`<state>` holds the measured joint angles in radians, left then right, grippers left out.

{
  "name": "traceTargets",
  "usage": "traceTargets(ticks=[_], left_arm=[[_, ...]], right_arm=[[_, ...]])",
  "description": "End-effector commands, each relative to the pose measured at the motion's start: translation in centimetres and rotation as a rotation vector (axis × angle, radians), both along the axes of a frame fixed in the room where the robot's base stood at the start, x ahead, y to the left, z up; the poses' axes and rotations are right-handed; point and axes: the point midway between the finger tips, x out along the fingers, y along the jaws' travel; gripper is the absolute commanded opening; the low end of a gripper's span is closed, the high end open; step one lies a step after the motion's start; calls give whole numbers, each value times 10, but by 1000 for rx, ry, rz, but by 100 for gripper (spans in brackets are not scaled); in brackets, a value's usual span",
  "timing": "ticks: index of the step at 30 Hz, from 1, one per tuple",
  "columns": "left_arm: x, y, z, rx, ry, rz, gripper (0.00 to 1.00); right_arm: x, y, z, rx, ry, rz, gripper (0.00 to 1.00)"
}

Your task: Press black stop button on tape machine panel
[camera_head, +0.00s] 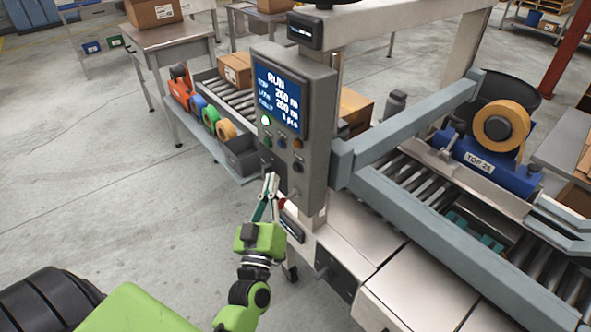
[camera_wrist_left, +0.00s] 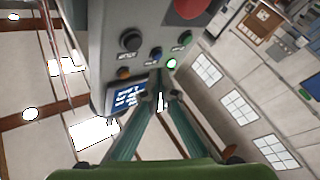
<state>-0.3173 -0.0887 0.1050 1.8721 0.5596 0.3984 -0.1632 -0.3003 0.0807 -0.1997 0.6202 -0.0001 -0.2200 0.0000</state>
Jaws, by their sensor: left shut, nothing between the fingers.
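The tape machine panel (camera_head: 318,120) is a grey upright box with a blue screen (camera_head: 278,100) reading RUN. Its black button (camera_head: 298,167) sits low on the right, below an orange one. In the left wrist view the black button (camera_wrist_left: 130,40) shows large and unobstructed, beside a blue button (camera_wrist_left: 155,54) and an orange one (camera_wrist_left: 124,73). My left gripper (camera_head: 271,184) is shut and empty, in front of the panel's lower part, left of the black button. In the left wrist view its fingertips (camera_wrist_left: 157,90) appear apart from that button. My right gripper is not in view.
A green lamp (camera_head: 265,120) is lit on the panel. A large red button (camera_wrist_left: 190,8) shows at the wrist view's top edge. The conveyor frame (camera_head: 420,125) and blue tape head (camera_head: 490,160) stand right. Tape rolls (camera_head: 210,115) sit on a shelf left. Floor in front is clear.

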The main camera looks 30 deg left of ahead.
Motion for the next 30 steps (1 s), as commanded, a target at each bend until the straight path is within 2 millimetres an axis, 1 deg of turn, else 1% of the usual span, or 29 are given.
traceTargets(ticks=[1,3,6,10,15,30], left_arm=[[7,-3,0,-2,-3,0,0],[15,-6,0,-2,-2,0,0],[24,-10,0,-1,0,0,0],[31,-13,0,0,1,0,0],[35,-15,0,0,1,0,0],[34,-14,0,0,1,0,0]], right_arm=[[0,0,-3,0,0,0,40],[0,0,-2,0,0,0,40],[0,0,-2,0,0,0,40],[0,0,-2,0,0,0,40],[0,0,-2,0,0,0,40],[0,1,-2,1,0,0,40]])
